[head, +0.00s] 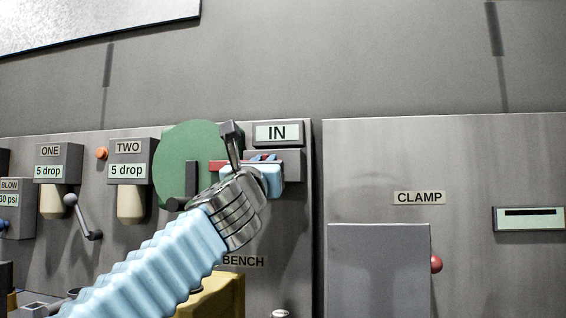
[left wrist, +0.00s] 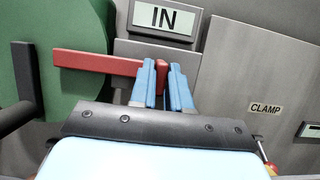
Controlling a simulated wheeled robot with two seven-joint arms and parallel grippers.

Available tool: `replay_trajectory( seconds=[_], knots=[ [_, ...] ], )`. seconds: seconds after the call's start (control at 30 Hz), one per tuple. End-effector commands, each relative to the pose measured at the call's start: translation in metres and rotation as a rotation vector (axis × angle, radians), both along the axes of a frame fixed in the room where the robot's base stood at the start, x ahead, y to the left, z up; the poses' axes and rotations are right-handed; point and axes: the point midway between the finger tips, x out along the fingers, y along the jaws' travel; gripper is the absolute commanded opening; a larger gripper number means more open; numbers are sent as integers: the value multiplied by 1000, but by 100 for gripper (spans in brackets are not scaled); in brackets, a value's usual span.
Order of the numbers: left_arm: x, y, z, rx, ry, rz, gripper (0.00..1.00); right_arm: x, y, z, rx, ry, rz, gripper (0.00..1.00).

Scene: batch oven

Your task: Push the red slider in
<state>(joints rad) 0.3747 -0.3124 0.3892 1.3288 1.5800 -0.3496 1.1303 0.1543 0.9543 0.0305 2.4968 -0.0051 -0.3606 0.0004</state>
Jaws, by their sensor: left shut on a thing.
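The red slider is a flat red bar below a sign reading IN. In the left wrist view the red slider (left wrist: 98,65) runs from the green disc at left to an end held between blue fingers. In the head view part of the red slider (head: 219,165) shows behind my wrist. My left gripper (left wrist: 165,85) is shut on the slider's right end; it also shows in the head view (head: 266,160), partly hidden by its own wrist. My right gripper is not in view.
The IN sign (head: 277,133) sits just above the slider. A green disc (head: 180,150) with a dark upright bar (head: 191,183) is at left. A CLAMP panel (head: 378,265) with a red knob (head: 437,264) is at right. Dispensers ONE and TWO (head: 130,160) stand further left.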

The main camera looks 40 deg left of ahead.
Motion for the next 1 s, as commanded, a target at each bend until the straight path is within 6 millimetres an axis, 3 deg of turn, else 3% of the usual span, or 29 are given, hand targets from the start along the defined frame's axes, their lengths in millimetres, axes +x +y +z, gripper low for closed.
replay_trajectory(
  seconds=[0.3, 0.33, 0.47, 0.8, 1.0],
  knots=[
    [-4, 6, 1, -1, -2, 6, 0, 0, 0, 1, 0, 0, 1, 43],
    [-4, 6, 1, -1, -2, 6, 18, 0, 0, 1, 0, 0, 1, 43],
    [-4, 5, 1, 0, -2, 6, 38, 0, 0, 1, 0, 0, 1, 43],
    [-6, 3, -1, 0, -2, 2, 38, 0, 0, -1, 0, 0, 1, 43],
    [-33, -12, -16, 2, -5, 1, 38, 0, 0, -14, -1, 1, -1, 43]
  ],
)
